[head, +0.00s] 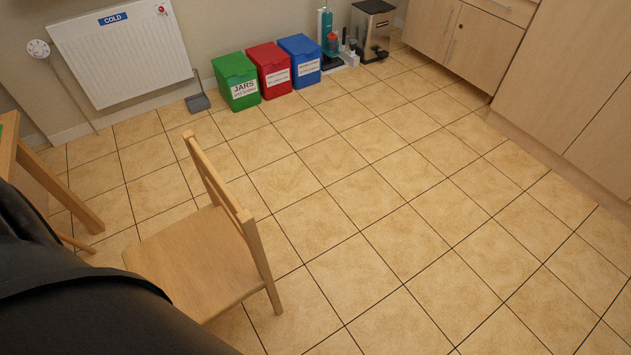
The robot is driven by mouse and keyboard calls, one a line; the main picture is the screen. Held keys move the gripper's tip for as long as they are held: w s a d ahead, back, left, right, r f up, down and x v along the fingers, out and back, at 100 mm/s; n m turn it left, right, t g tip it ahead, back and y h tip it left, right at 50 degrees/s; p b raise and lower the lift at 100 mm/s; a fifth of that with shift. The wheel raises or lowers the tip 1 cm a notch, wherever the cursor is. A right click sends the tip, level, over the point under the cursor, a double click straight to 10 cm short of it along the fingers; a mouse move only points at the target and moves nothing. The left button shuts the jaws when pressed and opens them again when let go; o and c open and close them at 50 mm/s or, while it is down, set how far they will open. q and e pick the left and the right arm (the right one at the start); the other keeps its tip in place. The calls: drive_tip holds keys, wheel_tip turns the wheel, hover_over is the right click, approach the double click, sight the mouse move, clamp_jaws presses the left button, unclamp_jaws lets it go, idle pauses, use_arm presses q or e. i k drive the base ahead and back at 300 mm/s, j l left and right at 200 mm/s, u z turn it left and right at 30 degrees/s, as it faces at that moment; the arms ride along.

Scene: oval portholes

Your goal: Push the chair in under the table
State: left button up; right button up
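The light wooden chair (195,258) stands upright on the tiled floor in the lower left of the head view. Its backrest is on the right side of the seat, and the seat extends left, towards the table. Part of the table (66,192) shows at the left edge as a wooden leg and a bit of the top. Floor shows between the table leg and the visible part of the seat. A large dark shape in the lower left corner covers the near part of the seat and much of the table. Neither of my grippers is in view.
Green (237,82), red (270,70) and blue (301,62) bins stand along the back wall, beside a radiator (125,55) and a grey dustpan (198,102). A metal bin (372,32) and cabinets (465,32) are farther right. The floor right of the chair is clear.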

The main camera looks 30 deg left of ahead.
sight(212, 259)
drive_tip(key=i+l+u, duration=0.1)
drive_tip(key=i+l, duration=0.25)
drive_tip(key=i, duration=0.25)
drive_tip(key=i+l+u, duration=0.15)
drive_tip(key=i+l, duration=0.25)
drive_tip(key=i, duration=0.2)
drive_tip(key=i+u, duration=0.1)
drive_tip(key=u, duration=0.35)
drive_tip(key=i+u, duration=0.1)
drive_tip(key=u, duration=0.3)
drive_tip(key=i+u, duration=0.1)
drive_tip(key=u, duration=0.35)
drive_tip(key=i+l+u, duration=0.1)
drive_tip(key=u, duration=0.35)
drive_tip(key=i+u, duration=0.1)
drive_tip(key=u, duration=0.35)
drive_tip(key=l+u, duration=0.1)
drive_tip(key=u, duration=0.3)
drive_tip(key=i+l+u, duration=0.1)
drive_tip(key=u, duration=0.35)
drive_tip(key=l+u, duration=0.1)
drive_tip(key=u, duration=0.3)
drive_tip(key=i+l+u, duration=0.15)
drive_tip(key=u, duration=0.25)
drive_tip(key=i+l+u, duration=0.15)
drive_tip(key=l+u, duration=0.25)
drive_tip(key=i+l+u, duration=0.1)
drive_tip(key=u, duration=0.3)
drive_tip(key=l, duration=0.1)
